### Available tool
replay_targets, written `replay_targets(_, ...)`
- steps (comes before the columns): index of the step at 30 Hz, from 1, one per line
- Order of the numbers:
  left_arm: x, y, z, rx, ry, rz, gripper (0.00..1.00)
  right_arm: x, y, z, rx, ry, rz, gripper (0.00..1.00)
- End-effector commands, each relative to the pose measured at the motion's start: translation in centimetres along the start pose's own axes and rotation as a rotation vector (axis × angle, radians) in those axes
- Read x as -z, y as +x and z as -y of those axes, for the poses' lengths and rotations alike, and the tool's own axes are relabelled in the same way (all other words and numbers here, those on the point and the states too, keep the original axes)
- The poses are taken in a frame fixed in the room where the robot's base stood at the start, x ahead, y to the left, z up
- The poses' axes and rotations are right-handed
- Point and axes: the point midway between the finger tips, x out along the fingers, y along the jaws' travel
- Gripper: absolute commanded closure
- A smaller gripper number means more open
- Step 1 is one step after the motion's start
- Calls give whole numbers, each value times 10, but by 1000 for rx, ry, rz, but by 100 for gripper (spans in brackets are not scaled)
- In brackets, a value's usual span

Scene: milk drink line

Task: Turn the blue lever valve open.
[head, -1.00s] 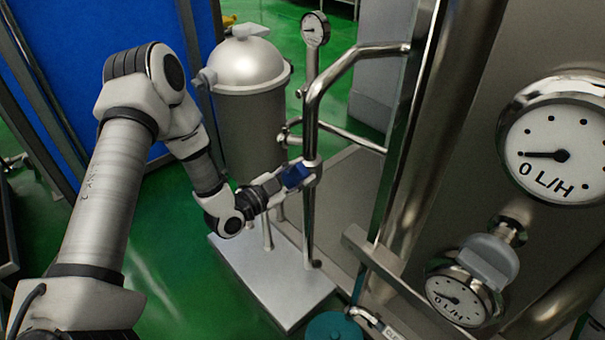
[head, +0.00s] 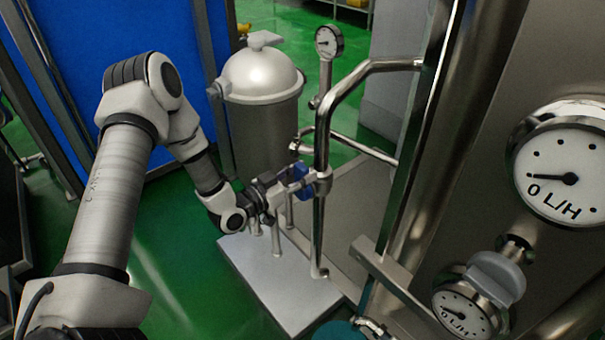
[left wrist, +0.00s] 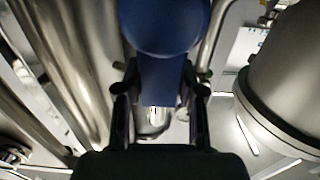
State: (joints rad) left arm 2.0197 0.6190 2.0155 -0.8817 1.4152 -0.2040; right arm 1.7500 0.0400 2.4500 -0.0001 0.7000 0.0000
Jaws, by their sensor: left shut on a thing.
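The blue lever valve (head: 301,178) sits on the upright steel pipe in the middle of the head view. My left gripper (head: 283,190) comes in from the left and is shut on its lever. In the left wrist view the blue lever (left wrist: 162,75) lies between the two dark fingers (left wrist: 160,115), its rounded part at the top of the picture. The fingers partly hide the lever in the head view. My right gripper is not in view.
A domed steel vessel (head: 262,75) stands just behind my left gripper. A small gauge (head: 328,42) tops the pipe. A large steel tank with two L/H gauges (head: 565,172) fills the right side. A pale base plate (head: 270,285) lies below, and green floor is open to the left.

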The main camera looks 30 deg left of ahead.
Motion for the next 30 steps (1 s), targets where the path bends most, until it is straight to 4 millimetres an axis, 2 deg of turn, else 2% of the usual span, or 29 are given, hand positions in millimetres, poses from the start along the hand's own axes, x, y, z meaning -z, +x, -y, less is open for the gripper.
replay_targets(10,0,0,1,3,-8,-1,100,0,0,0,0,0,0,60)
replay_targets(11,0,0,1,3,-8,-1,55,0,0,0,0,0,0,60)
replay_targets(12,0,0,1,3,-7,-1,40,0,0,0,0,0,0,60)
replay_targets(13,0,0,1,3,-7,-1,35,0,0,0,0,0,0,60)
replay_targets(23,0,-2,1,3,-6,0,35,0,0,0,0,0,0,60)
replay_targets(26,0,-13,2,6,-9,1,35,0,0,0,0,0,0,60)
replay_targets(30,0,-42,3,10,-12,-2,35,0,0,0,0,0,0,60)
